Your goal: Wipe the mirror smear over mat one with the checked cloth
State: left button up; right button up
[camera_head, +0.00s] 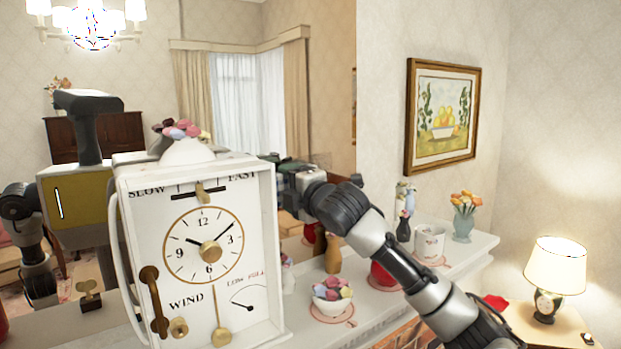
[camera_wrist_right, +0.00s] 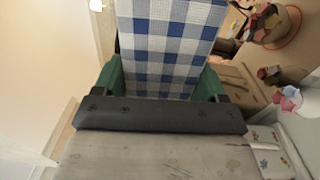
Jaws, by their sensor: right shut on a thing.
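My right gripper (camera_head: 283,165) reaches in from the right, at the mirror just behind the clock's upper right edge. In the wrist view its green fingers (camera_wrist_right: 160,82) are shut on the blue-and-white checked cloth (camera_wrist_right: 168,38), which extends beyond the fingers. The cloth is not clear in the head view. The mirror (camera_head: 130,20) fills the back and reflects the room and my own body. A faint brownish patch (camera_head: 321,160) right of the gripper may be the smear; I cannot tell. Red-ringed mats lie on the mantel, one (camera_head: 345,323) under a bowl; their numbers are unreadable. My left gripper is not visible.
A large white clock (camera_head: 250,240) stands in front and hides part of the mantel and mirror. A bowl of colored pieces (camera_head: 332,291), a wooden vase (camera_head: 333,256), a red pot (camera_head: 381,275), a mug (camera_head: 430,242) and a flower vase (camera_head: 464,222) crowd the mantel around my right arm.

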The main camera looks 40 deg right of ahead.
jog(key=shift+w+p, duration=0.4)
jog(key=shift+w, duration=0.1)
jog(key=shift+f, duration=0.1)
